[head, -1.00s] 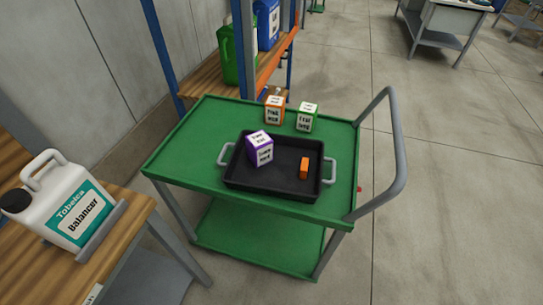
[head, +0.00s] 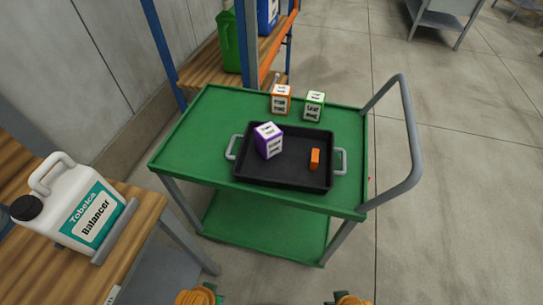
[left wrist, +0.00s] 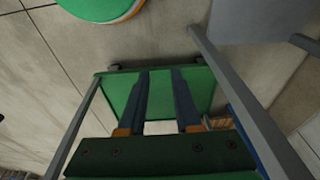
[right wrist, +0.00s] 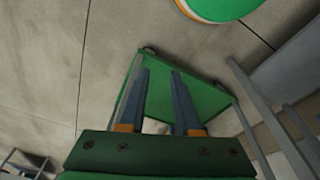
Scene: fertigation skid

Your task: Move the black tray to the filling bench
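The black tray (head: 250,179) lies on the top deck of a green cart (head: 192,150), with a grey handle at each short end. A purple-and-white box (head: 268,141) and a small orange block (head: 315,159) are in the tray. My left gripper (left wrist: 160,75) shows in the left wrist view with its fingers apart and nothing between them. My right gripper (right wrist: 160,72) also has its fingers apart and empty. Both are away from the tray, at the near side of the cart. In the head view only small orange parts of my arms show at the bottom edge.
An orange-and-white box (head: 281,98) and a green-and-white box (head: 314,105) stand on the cart behind the tray. A grey push handle (head: 408,140) rises at the cart's right. A white Balancer jug (head: 77,205) is on a wooden bench (head: 143,215) at left. Floor at right is clear.

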